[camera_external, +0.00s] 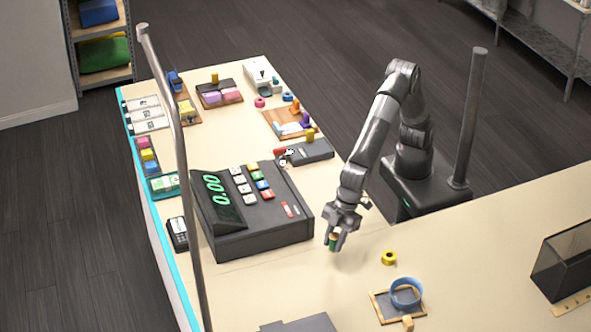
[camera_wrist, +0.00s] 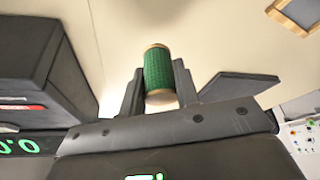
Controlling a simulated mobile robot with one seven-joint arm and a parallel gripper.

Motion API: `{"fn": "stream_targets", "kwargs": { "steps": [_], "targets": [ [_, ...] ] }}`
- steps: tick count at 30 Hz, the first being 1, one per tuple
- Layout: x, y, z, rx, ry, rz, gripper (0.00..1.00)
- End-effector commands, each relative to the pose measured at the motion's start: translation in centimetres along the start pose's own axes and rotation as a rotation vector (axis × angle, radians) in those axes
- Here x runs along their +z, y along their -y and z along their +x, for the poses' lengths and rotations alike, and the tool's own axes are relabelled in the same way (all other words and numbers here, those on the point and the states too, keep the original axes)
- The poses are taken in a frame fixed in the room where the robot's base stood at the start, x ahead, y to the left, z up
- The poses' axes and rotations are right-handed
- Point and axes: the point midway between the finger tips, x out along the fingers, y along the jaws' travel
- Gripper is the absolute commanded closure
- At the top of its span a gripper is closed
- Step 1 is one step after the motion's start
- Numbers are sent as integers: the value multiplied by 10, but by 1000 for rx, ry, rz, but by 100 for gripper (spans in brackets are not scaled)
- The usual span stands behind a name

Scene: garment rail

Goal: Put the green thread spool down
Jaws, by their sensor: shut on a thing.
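The green thread spool (camera_wrist: 158,72) has wooden ends and sits between the two fingers of my gripper (camera_wrist: 158,95) in the wrist view. In the external view the spool (camera_external: 333,242) shows as a small green piece at the fingertips of my gripper (camera_external: 336,238), over the bare counter to the right of the cash register. My gripper is shut on the spool. I cannot tell whether the spool's lower end touches the counter.
The cash register (camera_external: 250,225) stands left of my gripper. A dark box (camera_external: 565,265) stands at far right. Bare counter lies between them.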

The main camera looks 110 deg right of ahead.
Motion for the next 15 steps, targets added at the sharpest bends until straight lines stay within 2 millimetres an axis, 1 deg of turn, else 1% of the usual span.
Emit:
{"fn": "stream_targets", "kwargs": {
  "steps": [1,3,6,11,15],
  "targets": [
    [0,11,8,0,1,-4,93],
    [-1,21,15,0,1,-3,93],
    [-3,30,21,0,0,-1,93],
    [-1,33,29,1,1,1,93],
    [7,33,47,1,3,0,93]
  ]
}}
